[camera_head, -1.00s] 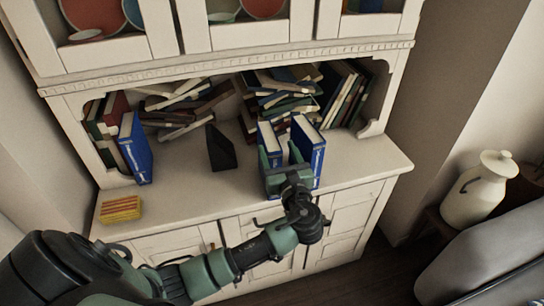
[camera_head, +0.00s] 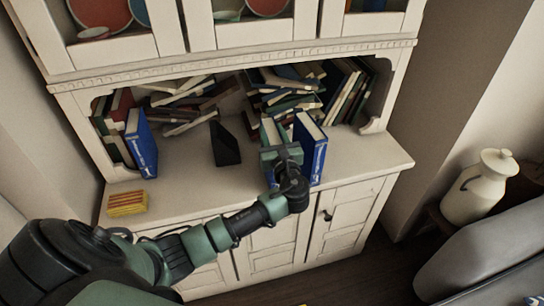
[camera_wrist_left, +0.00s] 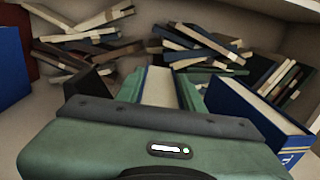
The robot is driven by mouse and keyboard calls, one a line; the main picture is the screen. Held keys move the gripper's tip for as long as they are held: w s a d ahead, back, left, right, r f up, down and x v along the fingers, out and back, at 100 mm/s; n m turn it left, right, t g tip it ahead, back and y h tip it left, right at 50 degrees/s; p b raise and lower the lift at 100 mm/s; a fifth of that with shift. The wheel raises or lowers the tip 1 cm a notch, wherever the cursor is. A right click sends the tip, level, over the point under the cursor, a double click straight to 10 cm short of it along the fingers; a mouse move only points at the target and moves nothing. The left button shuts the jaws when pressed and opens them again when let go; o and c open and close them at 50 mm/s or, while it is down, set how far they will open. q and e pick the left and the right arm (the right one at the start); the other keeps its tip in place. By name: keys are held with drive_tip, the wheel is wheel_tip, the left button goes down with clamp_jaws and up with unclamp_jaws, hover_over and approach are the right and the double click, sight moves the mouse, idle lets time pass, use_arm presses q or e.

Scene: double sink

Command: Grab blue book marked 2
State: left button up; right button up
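My left gripper (camera_head: 274,134) has its green fingers on either side of an upright book (camera_wrist_left: 161,86) at the front of the hutch counter. In the left wrist view its pale pages fill the gap between the fingers, which appear closed on it. Most of its cover is hidden; a little blue shows. A second upright blue book (camera_head: 312,150) stands just to the right, also in the left wrist view (camera_wrist_left: 255,112). A third blue book (camera_head: 141,144) stands at the left end of the shelf. I cannot read any number. My right gripper is out of view.
Piles of loose books (camera_head: 285,90) lie behind the gripper. A black bookend (camera_head: 225,144) stands left of it. A yellow-and-red block (camera_head: 127,203) lies at the counter's (camera_head: 190,190) front left. The counter between them is clear. A white jug (camera_head: 480,188) stands far right.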

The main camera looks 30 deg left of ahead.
use_arm(q)
clamp_jaws()
drive_tip(key=shift+r, duration=0.1)
